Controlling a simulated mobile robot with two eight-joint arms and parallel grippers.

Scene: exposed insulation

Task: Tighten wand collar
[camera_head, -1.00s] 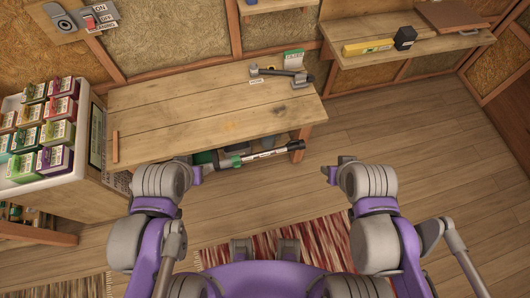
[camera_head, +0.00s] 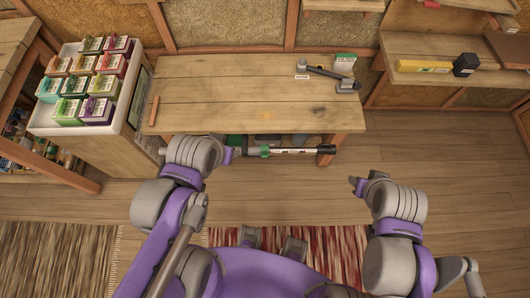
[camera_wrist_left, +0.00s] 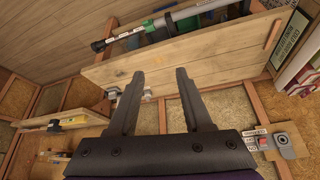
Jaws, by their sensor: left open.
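A wand (camera_head: 300,151) with a pale tube, a green collar (camera_head: 265,151) and a black end lies level at the workbench's front edge, below the top. In the left wrist view the wand (camera_wrist_left: 205,8) runs along the bench's edge, its green part (camera_wrist_left: 147,24) near the black end. My left gripper (camera_head: 229,155) is just left of the wand in the head view. In the left wrist view its two dark fingers (camera_wrist_left: 154,73) are apart with nothing between them. My right gripper (camera_head: 356,185) is right of the wand, over the floor; its finger gap cannot be made out.
The workbench (camera_head: 220,95) carries a dark jointed rod (camera_head: 325,72), a green-white box (camera_head: 344,64) and a small wooden strip. A white tray (camera_head: 132,125) of colored boxes stands at left. A side shelf (camera_head: 430,88) holds a yellow level (camera_head: 425,66). Floor right of the bench is clear.

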